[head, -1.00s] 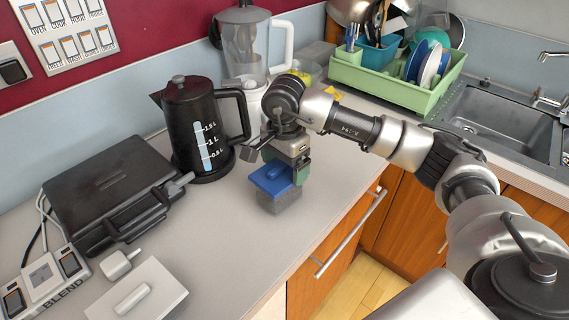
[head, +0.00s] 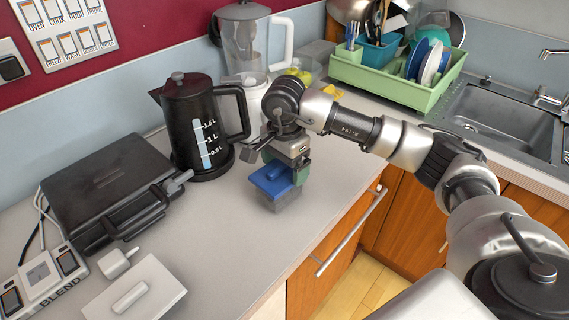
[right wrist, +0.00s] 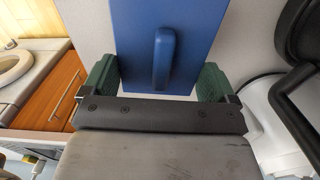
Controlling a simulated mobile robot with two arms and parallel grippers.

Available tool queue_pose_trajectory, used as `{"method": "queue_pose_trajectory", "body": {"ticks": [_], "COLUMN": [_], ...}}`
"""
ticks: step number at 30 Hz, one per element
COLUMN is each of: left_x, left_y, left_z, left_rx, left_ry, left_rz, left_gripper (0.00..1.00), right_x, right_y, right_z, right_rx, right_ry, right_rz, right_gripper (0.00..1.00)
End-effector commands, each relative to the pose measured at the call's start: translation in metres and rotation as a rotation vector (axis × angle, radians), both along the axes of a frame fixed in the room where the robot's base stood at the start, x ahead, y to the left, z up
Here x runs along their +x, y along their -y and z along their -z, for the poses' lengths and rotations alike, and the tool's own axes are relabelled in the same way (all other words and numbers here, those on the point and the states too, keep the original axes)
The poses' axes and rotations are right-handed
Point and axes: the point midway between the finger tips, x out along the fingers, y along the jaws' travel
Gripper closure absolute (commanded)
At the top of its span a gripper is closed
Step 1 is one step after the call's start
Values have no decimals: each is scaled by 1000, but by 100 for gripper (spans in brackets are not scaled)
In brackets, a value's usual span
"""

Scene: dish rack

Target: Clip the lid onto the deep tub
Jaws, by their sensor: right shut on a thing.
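The blue lid (head: 270,179), a flat rectangle with a raised bar handle, sits at the top of the grey tub (head: 283,203) near the counter's front edge. I cannot tell whether it is fully seated or slightly above the rim. My right gripper (head: 289,174) comes down from above at the lid's far side, with green fingers. In the right wrist view the lid (right wrist: 185,70) lies between the two fingers (right wrist: 157,82), and the gripper is shut on it. The tub is hidden there. My left gripper is not in view.
A white rectangular lid-like piece with a bar handle (head: 150,284) and a small white piece (head: 117,263) lie at front left. A black grill (head: 100,185), kettle (head: 197,125) and blender (head: 243,45) stand behind. A green dish rack (head: 385,83) stands beside the sink.

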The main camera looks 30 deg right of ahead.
Motion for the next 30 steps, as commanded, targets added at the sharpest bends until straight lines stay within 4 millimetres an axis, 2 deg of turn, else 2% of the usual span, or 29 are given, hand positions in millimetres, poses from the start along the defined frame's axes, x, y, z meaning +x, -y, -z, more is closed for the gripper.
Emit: {"method": "queue_pose_trajectory", "body": {"ticks": [10,11,12,23,30], "left_x": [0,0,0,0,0], "left_y": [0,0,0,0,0], "left_z": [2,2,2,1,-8], "left_rx": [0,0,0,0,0], "left_ry": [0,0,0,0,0], "left_rz": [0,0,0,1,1], "left_gripper": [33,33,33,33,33], "right_x": [0,0,0,0,0], "right_y": [0,0,0,0,0], "right_z": [2,2,2,2,-15], "right_rx": [0,0,0,0,1], "right_ry": [0,0,0,0,2], "right_rz": [0,0,0,0,0], "right_gripper": [34,7,1,0,0]}}
